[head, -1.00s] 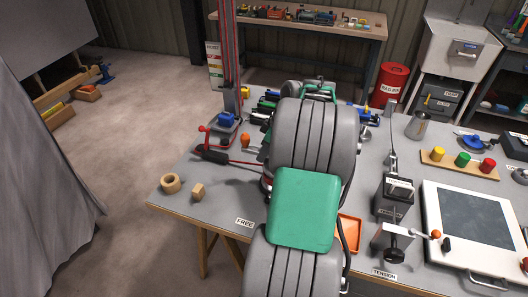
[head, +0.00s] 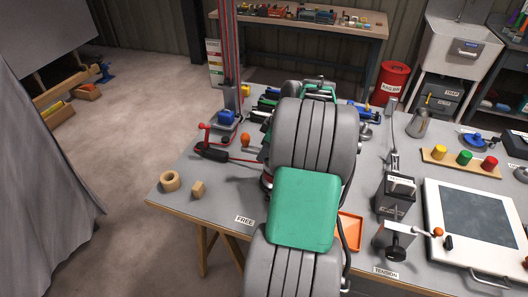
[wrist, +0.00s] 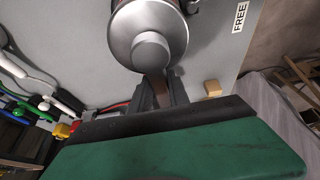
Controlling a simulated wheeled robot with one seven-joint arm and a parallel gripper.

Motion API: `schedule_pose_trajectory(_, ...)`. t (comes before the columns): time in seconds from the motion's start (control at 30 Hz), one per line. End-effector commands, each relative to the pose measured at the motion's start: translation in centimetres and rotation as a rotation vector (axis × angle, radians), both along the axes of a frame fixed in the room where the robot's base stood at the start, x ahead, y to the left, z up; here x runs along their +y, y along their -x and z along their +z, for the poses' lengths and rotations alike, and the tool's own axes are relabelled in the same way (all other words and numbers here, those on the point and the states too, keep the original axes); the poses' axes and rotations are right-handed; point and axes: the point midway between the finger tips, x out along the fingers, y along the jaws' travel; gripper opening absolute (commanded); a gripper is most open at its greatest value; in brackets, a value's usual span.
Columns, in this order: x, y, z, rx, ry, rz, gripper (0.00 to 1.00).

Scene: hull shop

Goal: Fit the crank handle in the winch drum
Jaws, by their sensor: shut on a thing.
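In the wrist view my gripper (wrist: 160,92) is shut on a narrow brownish piece (wrist: 158,84), which I take to be the crank handle. Most of it is hidden between the fingers and behind the round metal part. That silver round part with a raised round boss, apparently the winch drum (wrist: 146,22), is just beyond my fingertips. I cannot tell whether the held piece touches it or sits in it. In the head view my own arm hides the gripper and the held piece, and nearly all of the drum.
A wooden ring (head: 170,181) and small block (head: 198,188) lie at the bench's left corner, near the FREE label (head: 244,220). An orange tray (head: 350,231) and a TENSION device (head: 395,240) stand right of my arm.

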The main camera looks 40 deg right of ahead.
Motion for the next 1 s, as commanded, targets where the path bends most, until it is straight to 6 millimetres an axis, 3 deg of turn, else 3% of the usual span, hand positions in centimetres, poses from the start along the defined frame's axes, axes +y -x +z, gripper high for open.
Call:
schedule_pose_trajectory(0.03, -0.05, 0.09, -0.04, 0.003, -0.001, -0.002, 0.0)
schedule_pose_trajectory(0.07, -0.04, 0.1, -0.05, 0.003, -0.001, -0.002, 0.24)
schedule_pose_trajectory(0.33, -0.01, 0.13, -0.1, 0.004, -0.003, -0.002, 0.46)
schedule_pose_trajectory(0.53, 0.05, 0.09, -0.14, 0.004, -0.003, 0.0, 0.48)
schedule_pose_trajectory(0.77, 0.06, 0.06, -0.1, 0.003, -0.003, -0.001, 0.65)
schedule_pose_trajectory(1.0, 0.03, 0.05, -0.07, 0.002, -0.002, 0.0, 0.65)
